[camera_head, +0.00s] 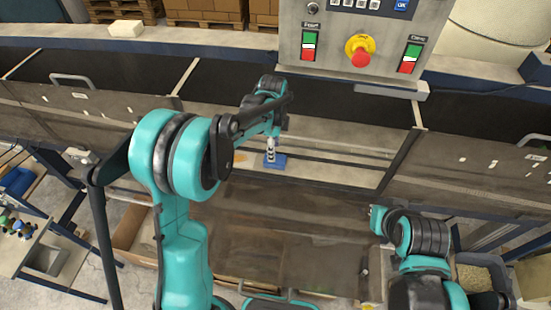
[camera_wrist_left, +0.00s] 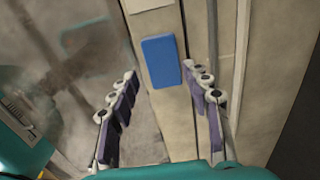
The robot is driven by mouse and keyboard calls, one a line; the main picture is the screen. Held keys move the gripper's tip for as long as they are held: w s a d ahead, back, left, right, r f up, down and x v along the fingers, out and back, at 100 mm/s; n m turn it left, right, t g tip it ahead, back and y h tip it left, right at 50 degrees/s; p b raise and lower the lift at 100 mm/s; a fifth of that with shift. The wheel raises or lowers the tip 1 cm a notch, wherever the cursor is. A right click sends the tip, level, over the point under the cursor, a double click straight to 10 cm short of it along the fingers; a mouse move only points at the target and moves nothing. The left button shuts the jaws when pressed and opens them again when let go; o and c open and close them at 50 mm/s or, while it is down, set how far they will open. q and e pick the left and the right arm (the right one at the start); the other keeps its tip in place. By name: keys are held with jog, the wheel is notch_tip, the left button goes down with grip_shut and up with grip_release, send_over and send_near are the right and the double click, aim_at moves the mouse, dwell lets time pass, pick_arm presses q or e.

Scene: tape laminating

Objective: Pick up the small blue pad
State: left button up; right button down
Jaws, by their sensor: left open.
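The small blue pad (camera_head: 281,161) lies flat on the pale ledge of the machine in the head view, just below my left gripper (camera_head: 270,152). In the left wrist view the blue pad (camera_wrist_left: 161,61) is a plain rectangle ahead of the fingertips, between their lines. My left gripper (camera_wrist_left: 163,90) is open and empty, with one finger on each side and a gap to the pad. In the head view the gripper covers part of the pad. My right arm shows at the lower right of the head view, but its fingers cannot be made out.
A control panel (camera_head: 355,45) with a yellow and red stop button stands behind the pad. Dark conveyor belts (camera_head: 482,118) run left and right. Metal rails lie beside the pad on the ledge. A brown, worn metal plate (camera_head: 290,225) is in front, clear of objects.

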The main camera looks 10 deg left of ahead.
pick_arm(q)
jog(key=f, duration=0.4)
jog(key=shift+w+f, duration=0.1)
jog(key=shift+w, duration=0.2)
jog(key=shift+f, duration=0.35)
jog(key=shift+s+f, duration=0.1)
jog(key=shift+s, duration=0.1)
jog(key=shift+w, duration=0.1)
jog(key=c, duration=0.7)
jog(key=shift+o, duration=0.2)
pick_arm(e)
jog(key=shift+w+r, duration=0.2)
jog(key=shift+r, duration=0.1)
pick_arm(q)
notch_tip(320, 180, up, 4)
jog(key=shift+d+r, duration=0.15)
jog(key=s+d+r, duration=0.1)
jog(key=d+r, duration=0.2)
jog(key=d, duration=0.2)
jog(key=s+d+r+b, duration=0.1)
jog(key=s+d+r, duration=0.1)
jog(key=d, duration=0.4)
jog(key=shift+r, duration=0.85)
pick_arm(e)
jog(key=shift+f, duration=0.75)
pick_arm(q)
jog(key=shift+d, duration=0.1)
